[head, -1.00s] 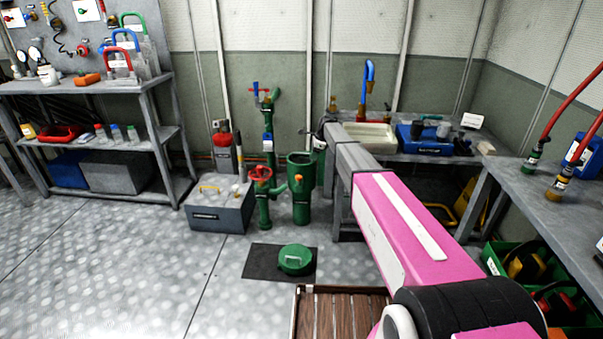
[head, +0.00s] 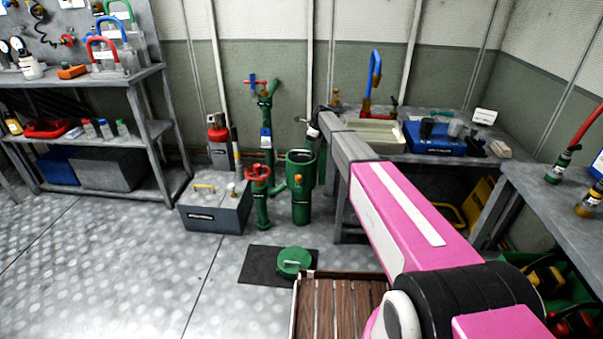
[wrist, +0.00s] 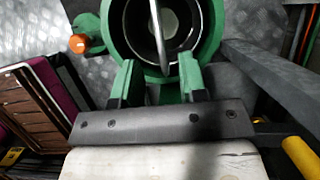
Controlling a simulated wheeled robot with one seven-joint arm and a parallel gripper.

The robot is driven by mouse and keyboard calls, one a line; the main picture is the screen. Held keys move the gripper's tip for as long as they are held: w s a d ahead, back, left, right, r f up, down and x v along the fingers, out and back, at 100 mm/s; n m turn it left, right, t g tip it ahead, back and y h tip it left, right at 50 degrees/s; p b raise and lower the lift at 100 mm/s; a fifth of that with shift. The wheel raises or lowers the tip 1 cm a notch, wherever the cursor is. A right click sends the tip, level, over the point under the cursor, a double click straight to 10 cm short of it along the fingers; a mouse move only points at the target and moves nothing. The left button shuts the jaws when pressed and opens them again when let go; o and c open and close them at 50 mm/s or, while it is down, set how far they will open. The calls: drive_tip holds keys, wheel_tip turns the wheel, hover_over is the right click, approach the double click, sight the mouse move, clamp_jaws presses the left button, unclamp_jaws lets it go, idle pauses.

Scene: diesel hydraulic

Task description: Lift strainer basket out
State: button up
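The green strainer housing (head: 301,203) stands upright on the floor with its top open. In the wrist view its round green rim (wrist: 213,25) fills the upper middle. Inside it is the strainer basket (wrist: 180,35), with a thin grey metal bail handle (wrist: 158,30) crossing the opening. My gripper (wrist: 158,80) is open, its two green-and-dark fingers apart at the near rim. The handle's lower end lines up with the gap between them; I cannot tell whether it lies inside the gap. The green lid (head: 294,262) lies on a dark mat (head: 259,266) on the floor.
A red-wheeled valve (head: 258,178) and grey box (head: 214,206) stand left of the housing. A bench with a cream tray (head: 371,133) and blue tray (head: 434,141) is behind at right. A slatted wooden platform (head: 335,306) is in front. Floor at left is clear.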

drive_tip(key=x, duration=0.6)
drive_tip(key=shift+a, duration=0.5)
drive_tip(key=shift+f, duration=0.2)
drive_tip(key=shift+f, duration=0.25)
clamp_jaws()
